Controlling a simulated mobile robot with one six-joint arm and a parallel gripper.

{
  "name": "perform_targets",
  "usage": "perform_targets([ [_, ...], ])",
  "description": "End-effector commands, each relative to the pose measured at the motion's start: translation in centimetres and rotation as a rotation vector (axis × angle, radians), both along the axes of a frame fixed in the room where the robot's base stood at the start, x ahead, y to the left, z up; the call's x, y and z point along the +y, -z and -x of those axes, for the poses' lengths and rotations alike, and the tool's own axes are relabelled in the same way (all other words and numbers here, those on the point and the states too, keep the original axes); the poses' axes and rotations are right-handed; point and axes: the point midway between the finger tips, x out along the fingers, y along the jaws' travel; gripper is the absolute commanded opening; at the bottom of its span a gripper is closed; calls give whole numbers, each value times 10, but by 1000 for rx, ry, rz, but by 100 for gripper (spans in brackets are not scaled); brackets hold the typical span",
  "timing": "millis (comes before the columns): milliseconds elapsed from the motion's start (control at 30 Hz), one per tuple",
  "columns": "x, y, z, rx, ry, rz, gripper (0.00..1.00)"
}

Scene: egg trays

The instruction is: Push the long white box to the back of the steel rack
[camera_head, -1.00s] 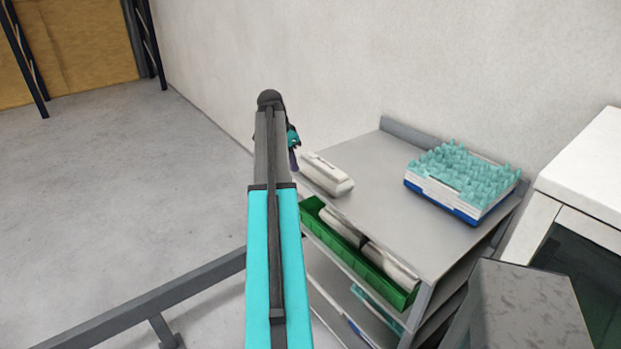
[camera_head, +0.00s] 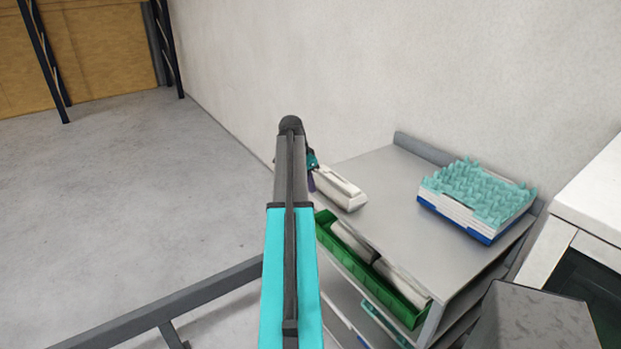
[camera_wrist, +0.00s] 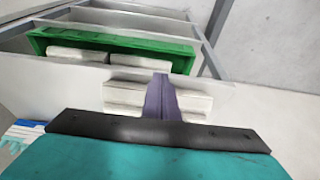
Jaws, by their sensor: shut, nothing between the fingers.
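The long white box (camera_head: 342,188) lies on the top shelf of the steel rack (camera_head: 395,200), along its left edge. My gripper (camera_head: 312,182) is at the box's left side, with its purple fingers very close to it. In the wrist view, the shut fingers (camera_wrist: 162,98) stand in front of the middle of the white box (camera_wrist: 124,97) and hide that part of it. The box shows on both sides of them. Nothing is held. I cannot tell whether the fingers touch the box.
A green bin (camera_head: 372,271) with white boxes in it hangs at the rack's near left side. A stack of trays with a teal egg tray (camera_head: 480,190) sits at the right of the top shelf. A wall (camera_head: 420,70) stands behind. The shelf between is clear.

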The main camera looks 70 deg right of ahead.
Motion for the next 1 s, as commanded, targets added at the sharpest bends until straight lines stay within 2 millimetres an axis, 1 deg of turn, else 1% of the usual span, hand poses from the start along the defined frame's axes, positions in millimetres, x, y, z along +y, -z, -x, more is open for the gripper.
perform_targets([
  [533, -14, 57, 10, 1, 1, -3, 0],
  [600, -24, 54, 14, 0, 1, -1, 0],
  [700, -34, 54, 21, 0, 1, 0, 0],
  [833, -42, 55, 26, 0, 1, -1, 0],
  [1000, -47, 57, 30, 1, -1, -2, 0],
])
